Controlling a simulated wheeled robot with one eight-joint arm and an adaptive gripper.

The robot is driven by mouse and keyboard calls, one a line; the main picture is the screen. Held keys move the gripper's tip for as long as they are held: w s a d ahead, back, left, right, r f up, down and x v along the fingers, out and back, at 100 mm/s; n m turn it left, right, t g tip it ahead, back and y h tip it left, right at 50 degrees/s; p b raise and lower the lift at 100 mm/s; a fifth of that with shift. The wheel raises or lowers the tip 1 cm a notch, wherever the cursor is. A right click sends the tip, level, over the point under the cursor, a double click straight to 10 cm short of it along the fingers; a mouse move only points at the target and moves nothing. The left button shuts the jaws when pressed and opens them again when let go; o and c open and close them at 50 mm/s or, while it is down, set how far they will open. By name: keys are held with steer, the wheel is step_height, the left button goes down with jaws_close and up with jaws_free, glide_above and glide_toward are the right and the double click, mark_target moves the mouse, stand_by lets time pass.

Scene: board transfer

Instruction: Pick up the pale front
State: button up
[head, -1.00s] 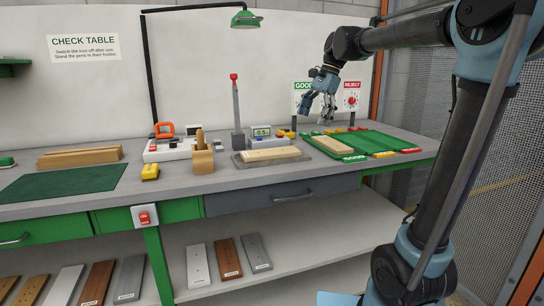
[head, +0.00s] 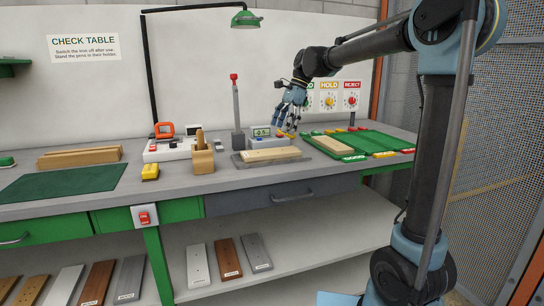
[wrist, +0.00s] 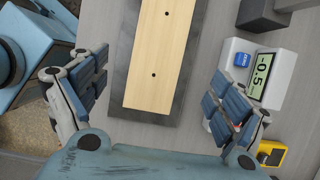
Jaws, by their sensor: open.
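The pale front (head: 268,153), a light wooden board with small dark holes, lies flat on a dark grey plate (head: 242,164) beside a small display unit. In the wrist view the pale front (wrist: 160,55) lies between my spread fingers, apart from both. My gripper (head: 287,128) is open and empty, above the bench and just behind the plate in the head view; its fingers (wrist: 155,95) also show in the wrist view. Another pale board (head: 332,144) lies on the green mat to the right. The near end of the pale front shows clear of my fingers.
The display unit (wrist: 260,75) reads -0.5 and stands close to my right-hand finger. A red-topped post (head: 236,105) and a wooden pen holder (head: 202,160) stand left of the plate. Several boards lie on the lower shelf.

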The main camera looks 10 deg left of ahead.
mark_target(272, 151)
steer(key=shift+x, duration=4.25)
steer(key=shift+c, duration=0.2)
steer(key=c, duration=1.3)
steer(key=shift+r, duration=0.1)
step_height(272, 151, up, 10)
steer(key=shift+f, duration=0.1)
